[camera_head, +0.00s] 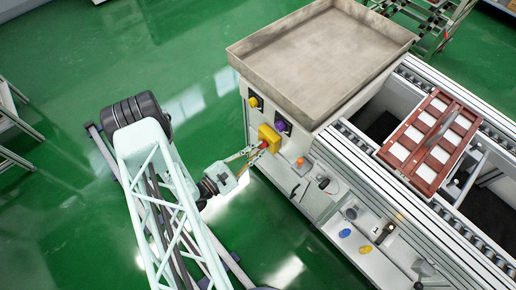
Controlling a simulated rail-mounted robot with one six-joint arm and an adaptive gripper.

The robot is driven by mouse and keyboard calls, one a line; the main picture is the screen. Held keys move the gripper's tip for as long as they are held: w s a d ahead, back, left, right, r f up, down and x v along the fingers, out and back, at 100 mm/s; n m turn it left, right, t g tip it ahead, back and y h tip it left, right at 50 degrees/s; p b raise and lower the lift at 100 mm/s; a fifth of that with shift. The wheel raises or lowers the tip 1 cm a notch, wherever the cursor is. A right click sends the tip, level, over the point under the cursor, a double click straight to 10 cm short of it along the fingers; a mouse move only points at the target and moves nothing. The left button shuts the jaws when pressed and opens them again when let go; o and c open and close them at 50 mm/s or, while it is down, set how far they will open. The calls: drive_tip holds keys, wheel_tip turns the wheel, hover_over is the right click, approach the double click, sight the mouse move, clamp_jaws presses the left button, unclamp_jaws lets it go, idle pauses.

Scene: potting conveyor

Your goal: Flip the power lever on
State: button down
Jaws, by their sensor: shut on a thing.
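A yellow switch box (269,136) is fixed to the front face of the pale machine cabinet. A small red lever (264,145) sticks out from its lower left side. My gripper (257,150) reaches in from the left, with its fingers at the red lever, and is shut on it. The fingers hide part of the lever, and at this size its exact angle cannot be told.
A yellow knob (254,101) and a purple knob (281,125) sit close beside the switch box. A metal hopper (322,58) overhangs above. A conveyor with a red tray (391,155) lies right. Green floor (70,190) is open at left.

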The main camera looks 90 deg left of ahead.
drive_tip(key=shift+m, duration=0.4)
drive_tip(key=c, duration=2.7)
unclamp_jaws()
drive_tip(key=shift+s+d, duration=0.1)
drive_tip(key=shift+v, duration=5.85)
